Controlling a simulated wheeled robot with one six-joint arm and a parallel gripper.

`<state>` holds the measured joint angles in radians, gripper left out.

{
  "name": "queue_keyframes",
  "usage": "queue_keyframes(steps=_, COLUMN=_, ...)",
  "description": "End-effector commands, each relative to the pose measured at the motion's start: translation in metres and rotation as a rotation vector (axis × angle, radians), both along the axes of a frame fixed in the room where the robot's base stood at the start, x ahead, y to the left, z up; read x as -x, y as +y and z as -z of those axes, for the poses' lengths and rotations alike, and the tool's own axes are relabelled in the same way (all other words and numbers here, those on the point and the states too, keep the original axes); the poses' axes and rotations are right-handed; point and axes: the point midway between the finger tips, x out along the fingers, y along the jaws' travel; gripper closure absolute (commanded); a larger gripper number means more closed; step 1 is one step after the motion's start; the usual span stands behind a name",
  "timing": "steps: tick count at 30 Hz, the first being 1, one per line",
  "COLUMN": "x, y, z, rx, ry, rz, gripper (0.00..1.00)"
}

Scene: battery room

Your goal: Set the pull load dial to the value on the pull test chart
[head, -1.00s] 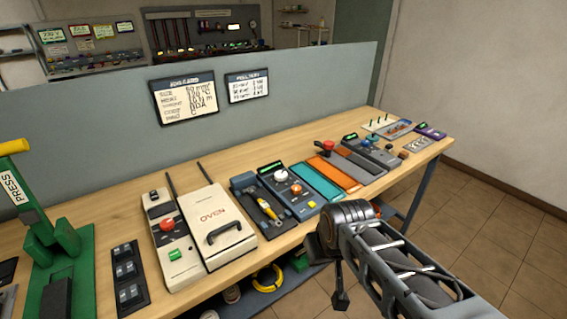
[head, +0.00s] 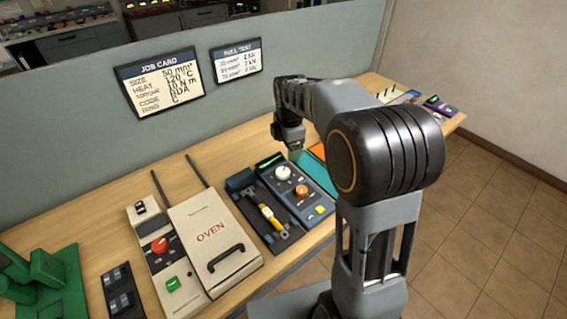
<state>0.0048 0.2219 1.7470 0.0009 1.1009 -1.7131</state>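The pull test chart (head: 237,61) hangs on the grey partition; its small rows pair mm² sizes with kN values, and the figures are hard to read. The job card (head: 160,81) beside it shows size 50 mm². A dark blue panel (head: 318,210) on the bench carries a green display (head: 270,160), a white dial (head: 283,173), an orange knob (head: 301,190) and a yellow button (head: 320,210). I cannot read which dial is the pull load dial. My gripper (head: 294,154) points down just behind and right of the white dial, apparently above the bench. Its fingers are too small to judge.
A tray with a yellow-handled tool (head: 268,213) lies left of the panel, then the oven (head: 215,243) and a red-knob control box (head: 160,246). A teal mat (head: 318,178) lies right of the panel. My arm hides much of the right bench.

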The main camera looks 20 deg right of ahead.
Motion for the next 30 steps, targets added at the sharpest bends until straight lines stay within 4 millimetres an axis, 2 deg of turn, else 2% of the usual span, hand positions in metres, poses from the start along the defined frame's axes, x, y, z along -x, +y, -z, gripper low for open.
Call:
queue_keyframes(steps=3, x=-0.026, y=0.0, z=0.005, rx=0.012, ry=0.036, rz=-0.225, gripper=0.21)
queue_keyframes(steps=10, x=-0.049, y=0.0, z=0.018, rx=0.018, ry=0.067, rz=-0.473, gripper=0.21)
queue_keyframes(steps=17, x=-0.052, y=0.0, z=0.045, rx=0.017, ry=0.075, rz=-0.52, gripper=0.21)
queue_keyframes(steps=30, x=-0.052, y=0.0, z=0.125, rx=0.018, ry=0.074, rz=-0.518, gripper=0.21)
